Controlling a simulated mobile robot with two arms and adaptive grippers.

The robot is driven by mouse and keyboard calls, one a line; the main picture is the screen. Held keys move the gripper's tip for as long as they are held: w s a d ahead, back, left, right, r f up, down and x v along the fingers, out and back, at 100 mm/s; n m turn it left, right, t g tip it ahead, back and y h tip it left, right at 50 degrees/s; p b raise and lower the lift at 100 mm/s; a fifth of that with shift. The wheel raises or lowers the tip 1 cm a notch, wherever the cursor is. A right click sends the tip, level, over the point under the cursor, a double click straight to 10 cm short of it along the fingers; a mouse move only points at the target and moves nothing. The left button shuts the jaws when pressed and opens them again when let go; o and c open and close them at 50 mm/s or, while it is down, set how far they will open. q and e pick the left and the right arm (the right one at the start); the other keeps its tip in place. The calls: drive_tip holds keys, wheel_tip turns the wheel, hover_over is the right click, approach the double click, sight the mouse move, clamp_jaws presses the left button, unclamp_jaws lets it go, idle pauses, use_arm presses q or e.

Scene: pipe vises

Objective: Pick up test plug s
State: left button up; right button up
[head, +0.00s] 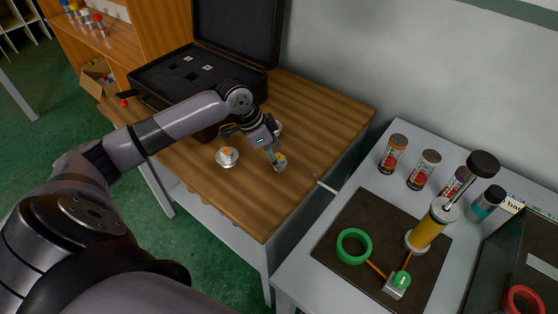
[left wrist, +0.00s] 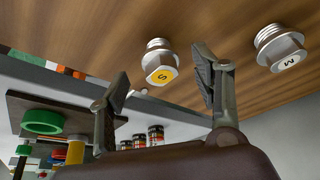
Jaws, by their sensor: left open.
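Test plug s is a metal threaded plug with a hex head and a yellow label marked S. It stands on the wooden table (head: 240,205), near its right edge, in the head view (head: 281,160). In the left wrist view test plug s (left wrist: 160,62) shows just beyond and between the fingertips. My left gripper (head: 273,158) is open and empty, close beside the plug; its spread fingers also show in the left wrist view (left wrist: 161,75). I cannot tell whether a finger touches the plug. My right gripper is not in view.
A plug with an orange label (head: 227,157) stands left of the gripper. A plug marked M (left wrist: 281,48) is partly hidden behind the gripper in the head view. An open black case (head: 165,78) is at the back. A grey table (head: 320,262) with jars stands right.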

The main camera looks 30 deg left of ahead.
sight(278, 157)
use_arm(q)
drive_tip(key=x, duration=0.3)
drive_tip(key=shift+w+f, duration=0.15)
drive_tip(key=shift+f, duration=0.05)
drive_tip(key=c, duration=1.3)
drive_tip(key=shift+r, duration=0.15)
